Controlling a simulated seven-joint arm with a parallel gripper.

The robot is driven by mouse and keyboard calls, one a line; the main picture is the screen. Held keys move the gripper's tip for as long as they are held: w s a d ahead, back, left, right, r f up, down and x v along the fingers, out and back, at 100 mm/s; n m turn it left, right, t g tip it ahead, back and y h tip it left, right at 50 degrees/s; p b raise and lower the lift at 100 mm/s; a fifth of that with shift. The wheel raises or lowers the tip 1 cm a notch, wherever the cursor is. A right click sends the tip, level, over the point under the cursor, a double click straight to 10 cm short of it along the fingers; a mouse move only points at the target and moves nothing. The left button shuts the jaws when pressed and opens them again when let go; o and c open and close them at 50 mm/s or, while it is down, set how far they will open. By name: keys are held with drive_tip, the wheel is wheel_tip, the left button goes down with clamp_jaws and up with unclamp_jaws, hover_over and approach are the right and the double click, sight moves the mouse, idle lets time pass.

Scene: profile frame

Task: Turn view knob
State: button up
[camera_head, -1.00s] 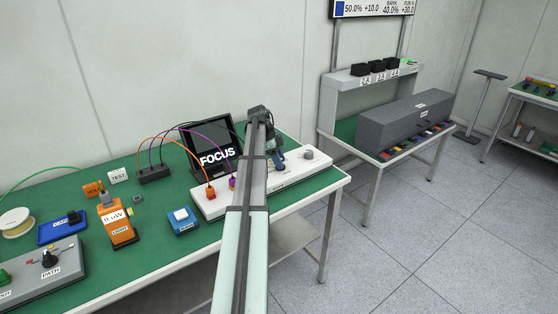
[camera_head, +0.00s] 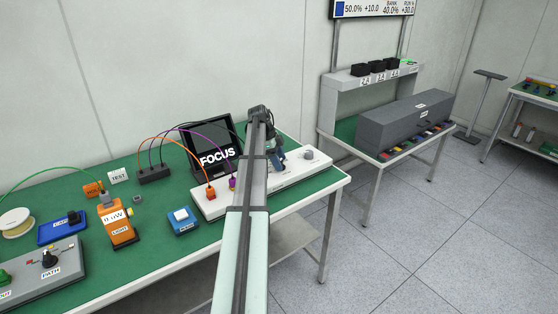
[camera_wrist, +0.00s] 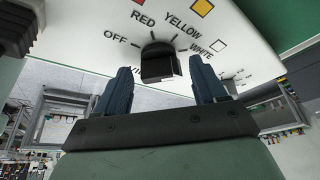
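The black view knob (camera_wrist: 158,62) sits on a white panel (camera_wrist: 95,25) in the wrist view. Around it are the printed labels OFF, RED, YELLOW and WHITE; a label starting "VI" is partly hidden below it. My gripper (camera_wrist: 161,70) has its two blue fingers on either side of the knob, with a visible gap on each side. It is open and holds nothing. In the head view, my gripper (camera_head: 278,160) is over the white panel (camera_head: 213,207) on the green table, and my arm hides the knob.
A dark FOCUS screen (camera_head: 213,150) stands behind the panel. Orange and purple cables plug into the panel's left part. A grey round knob (camera_head: 308,155) is at its right end. A blue box (camera_head: 183,222) and an orange light meter (camera_head: 118,229) stand to the left.

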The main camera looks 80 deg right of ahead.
drive_tip(key=v, duration=1.4)
drive_tip(key=shift+w+f, duration=0.1)
drive_tip(key=shift+f, duration=0.05)
idle(0.4)
